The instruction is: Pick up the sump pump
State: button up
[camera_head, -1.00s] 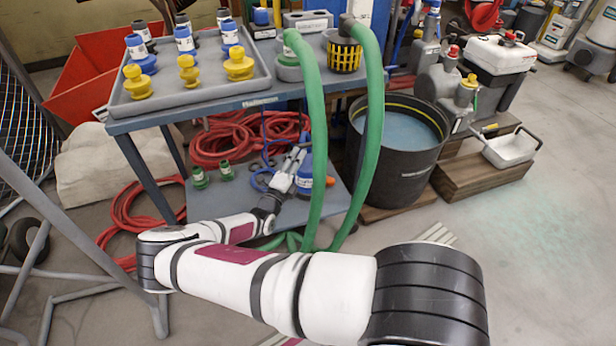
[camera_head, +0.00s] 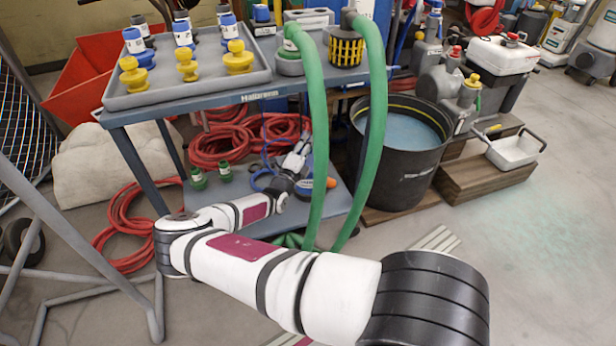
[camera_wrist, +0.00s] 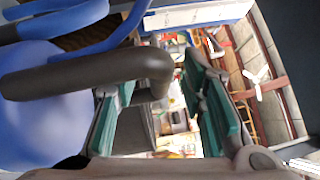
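What looks like the sump pump, a blue rounded body (camera_wrist: 45,118) with a dark bent handle (camera_wrist: 95,75), fills the left of the wrist view. In the head view its blue body (camera_head: 304,187) stands on the cart's lower shelf, partly hidden by my gripper and the green hose. My gripper (camera_head: 296,160) reaches in over the lower shelf beside it. In the wrist view my gripper (camera_wrist: 162,112) has its two teal fingers apart. The handle's bent end shows across the opening at the left finger; I cannot tell whether it touches.
Green hoses (camera_head: 374,130) hang in front of the shelf, close to my gripper. The upper tabletop (camera_head: 262,97) overhangs the shelf. A black water tub (camera_head: 400,160) stands right.

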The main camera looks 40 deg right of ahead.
grip_shut()
jog(key=shift+r, duration=0.15)
